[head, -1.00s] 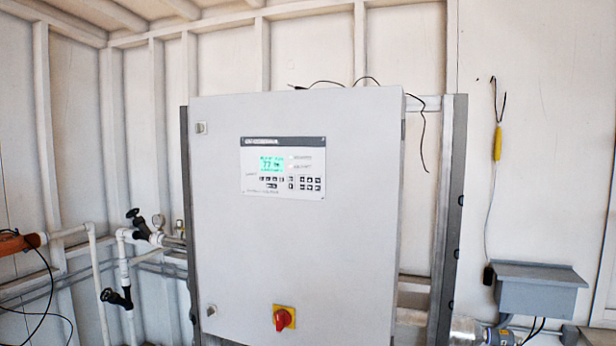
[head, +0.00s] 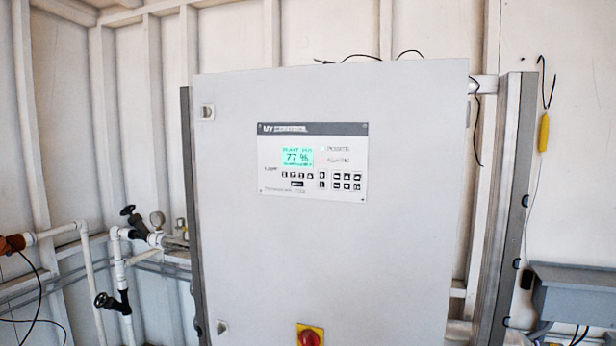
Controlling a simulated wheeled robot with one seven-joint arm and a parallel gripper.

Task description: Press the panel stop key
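The control panel (head: 343,193) is a white plate on the door of a large grey cabinet (head: 390,255). Its green display (head: 297,157) reads 77 %. Several small black keys (head: 347,182) sit in rows below and right of the display. Their labels are too small to read, so I cannot tell which one is the stop key. A red rotary switch on a yellow plate (head: 318,333) is at the bottom of the door, partly cut off by the frame. My gripper is not in view.
White pipes with black-handled valves (head: 127,232) run along the wall left of the cabinet. A grey box (head: 575,293) hangs on the right wall below a yellow cable device (head: 544,132). The space before the cabinet door looks clear.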

